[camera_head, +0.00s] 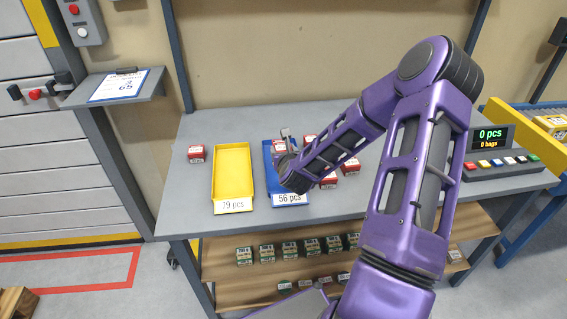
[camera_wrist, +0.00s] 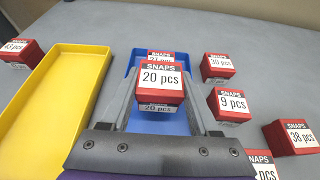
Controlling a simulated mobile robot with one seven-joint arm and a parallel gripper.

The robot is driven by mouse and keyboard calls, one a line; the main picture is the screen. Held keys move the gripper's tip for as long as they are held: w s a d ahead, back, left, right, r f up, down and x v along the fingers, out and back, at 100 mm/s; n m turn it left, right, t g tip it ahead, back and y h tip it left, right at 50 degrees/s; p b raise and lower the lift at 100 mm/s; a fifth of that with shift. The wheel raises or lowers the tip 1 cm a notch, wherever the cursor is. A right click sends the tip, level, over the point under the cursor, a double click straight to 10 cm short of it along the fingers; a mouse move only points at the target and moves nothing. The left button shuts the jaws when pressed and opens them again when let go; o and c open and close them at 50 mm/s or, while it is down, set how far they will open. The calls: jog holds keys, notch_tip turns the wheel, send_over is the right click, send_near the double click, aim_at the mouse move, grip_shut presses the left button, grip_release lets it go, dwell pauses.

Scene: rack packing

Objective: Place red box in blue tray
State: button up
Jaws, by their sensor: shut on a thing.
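The blue tray (camera_head: 269,174) lies on the grey table, labelled 56 pcs at its front in the head view; its blue floor also shows in the wrist view (camera_wrist: 150,125). My gripper (camera_wrist: 161,92) is over the tray, its two fingers on either side of a red box (camera_wrist: 148,68) labelled SNAPS 20 pcs. It is shut on this box. Another red box (camera_wrist: 152,54) shows just behind the held one, at the tray's far end, partly hidden by it. In the head view my arm hides part of the tray. I cannot tell the held box's height above the tray floor.
A yellow tray (camera_head: 232,150), labelled 19 pcs and empty, lies left of the blue tray. A red box (camera_head: 196,154) stands left of it. Several red boxes, including one labelled 9 pcs (camera_wrist: 224,117), stand right of the blue tray. A counter display (camera_head: 490,137) stands at the table's right.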

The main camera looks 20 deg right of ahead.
jog(key=shift+f+b, duration=0.4)
jog(key=shift+f, duration=1.75)
jog(key=o, duration=1.4)
jog(key=shift+o, duration=0.2)
jog(key=shift+s+r, duration=0.2)
jog(key=shift+r, duration=0.05)
jog(key=p+v, duration=0.1)
jog(key=v, duration=1)
jog(key=shift+s+a, duration=0.15)
jog(key=shift+s, duration=0.2)
jog(key=shift+w, duration=0.1)
